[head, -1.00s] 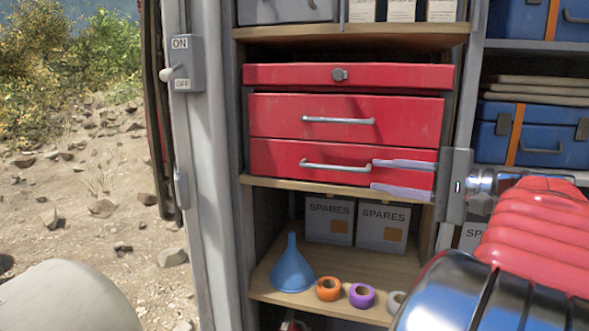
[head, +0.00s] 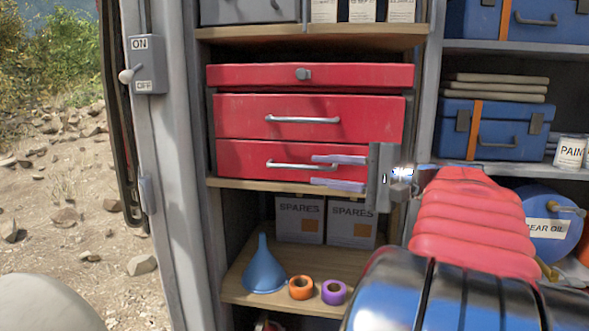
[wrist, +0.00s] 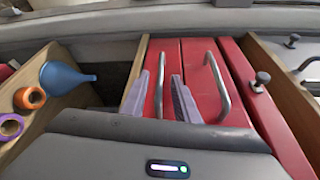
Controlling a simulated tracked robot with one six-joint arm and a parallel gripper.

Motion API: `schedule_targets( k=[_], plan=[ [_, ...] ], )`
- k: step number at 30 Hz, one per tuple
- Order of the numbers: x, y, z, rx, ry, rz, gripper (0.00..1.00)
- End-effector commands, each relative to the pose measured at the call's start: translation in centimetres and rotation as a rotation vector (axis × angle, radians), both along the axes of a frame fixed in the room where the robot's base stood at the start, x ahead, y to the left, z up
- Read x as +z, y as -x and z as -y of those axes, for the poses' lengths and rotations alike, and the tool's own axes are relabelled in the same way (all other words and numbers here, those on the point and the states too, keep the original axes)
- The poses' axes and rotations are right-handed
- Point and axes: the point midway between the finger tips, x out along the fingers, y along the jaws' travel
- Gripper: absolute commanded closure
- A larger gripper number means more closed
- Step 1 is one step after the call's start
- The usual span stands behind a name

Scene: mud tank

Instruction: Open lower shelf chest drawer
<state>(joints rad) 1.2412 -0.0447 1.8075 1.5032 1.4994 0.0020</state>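The red chest (head: 238,160) stands on a wooden shelf, with a lid and two closed drawers. The lower drawer (head: 235,160) has a metal bar handle (head: 285,164); the upper drawer (head: 240,108) has its own handle (head: 302,119). My gripper (head: 312,171) is open and level with the lower drawer, its fingers overlapping the right part of the lower handle in the head view. In the wrist view, the lower handle (wrist: 159,90) shows between the two open fingers, and the upper handle (wrist: 217,88) lies to their right. Contact with the handle cannot be told.
Below the chest, a shelf holds a blue funnel (head: 264,270), an orange tape roll (head: 301,287), a purple tape roll (head: 334,292) and spares boxes (head: 299,219). A grey cabinet post (head: 420,125) stands right of the chest. Rocky ground is open at left.

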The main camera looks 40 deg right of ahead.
Motion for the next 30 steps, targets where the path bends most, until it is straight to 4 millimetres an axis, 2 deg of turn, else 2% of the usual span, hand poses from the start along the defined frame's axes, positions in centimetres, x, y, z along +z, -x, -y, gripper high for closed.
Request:
schedule_targets(
  k=[9, 16, 29, 30],
  plan=[
    [-0.3, -4.1, -1.2, 0.003, 0.000, 0.000, 0.72],
    [-0.5, -6.5, -1.8, 0.001, 0.001, 0.000, 0.72],
    [-0.6, -7.2, -1.9, -0.002, 0.000, 0.001, 0.72],
    [-0.6, -7.2, -1.9, -0.002, 0.000, 0.001, 0.75]
  ],
)
